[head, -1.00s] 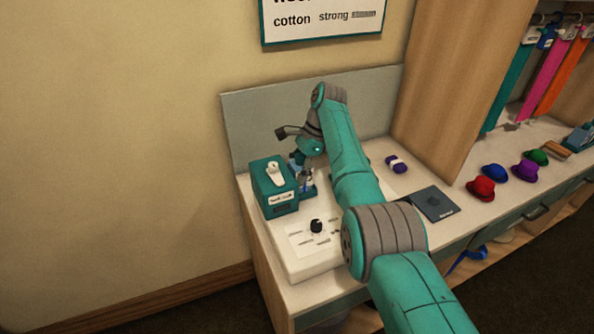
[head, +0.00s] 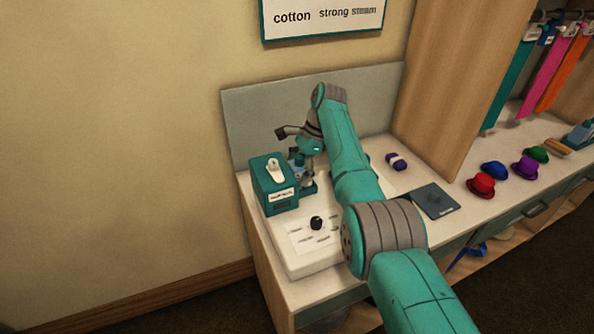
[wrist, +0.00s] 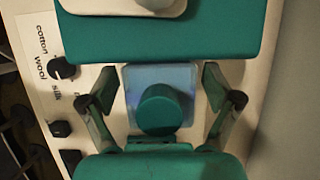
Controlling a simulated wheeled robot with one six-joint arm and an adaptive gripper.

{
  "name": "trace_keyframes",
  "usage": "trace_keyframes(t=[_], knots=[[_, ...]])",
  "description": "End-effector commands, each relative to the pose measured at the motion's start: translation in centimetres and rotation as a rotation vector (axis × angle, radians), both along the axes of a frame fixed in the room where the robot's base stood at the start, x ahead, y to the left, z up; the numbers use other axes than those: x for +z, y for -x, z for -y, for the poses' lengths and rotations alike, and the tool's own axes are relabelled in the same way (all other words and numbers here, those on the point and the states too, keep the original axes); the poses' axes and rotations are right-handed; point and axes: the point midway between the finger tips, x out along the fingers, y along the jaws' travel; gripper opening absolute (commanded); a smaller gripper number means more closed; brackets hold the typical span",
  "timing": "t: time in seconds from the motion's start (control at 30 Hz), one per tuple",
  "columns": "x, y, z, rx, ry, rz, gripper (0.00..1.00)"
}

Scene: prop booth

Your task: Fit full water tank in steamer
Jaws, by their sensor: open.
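The steamer (head: 262,190) is a teal box with a white handle on a white base at the counter's left end. In the wrist view its teal body (wrist: 170,40) spans the top. The water tank (wrist: 183,80) is pale translucent blue with a round teal cap, right beside the steamer body; I cannot tell whether they touch. My gripper (wrist: 158,97) is open, one finger on each side of the tank, with gaps visible. In the head view my gripper (head: 307,180) is small and hides most of the tank.
A black dial (head: 316,223) sits on the white base in front of the steamer. Purple yarn (head: 396,162), a dark plate (head: 433,201) and several coloured hats (head: 482,186) lie to the right. A grey back panel (head: 260,115) stands close behind my gripper.

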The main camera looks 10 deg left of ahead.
Motion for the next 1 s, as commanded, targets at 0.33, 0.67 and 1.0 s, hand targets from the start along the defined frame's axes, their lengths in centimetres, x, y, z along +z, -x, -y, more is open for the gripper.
trace_keyframes(t=[0.33, 0.67, 1.0], knots=[[1.6, -0.4, 0.6, 0.0, -0.001, 0.001, 0.89], [7.7, -1.8, 2.6, -0.002, -0.001, 0.001, 0.89], [10.8, -2.5, 3.7, 0.0, 0.001, -0.001, 0.89]])
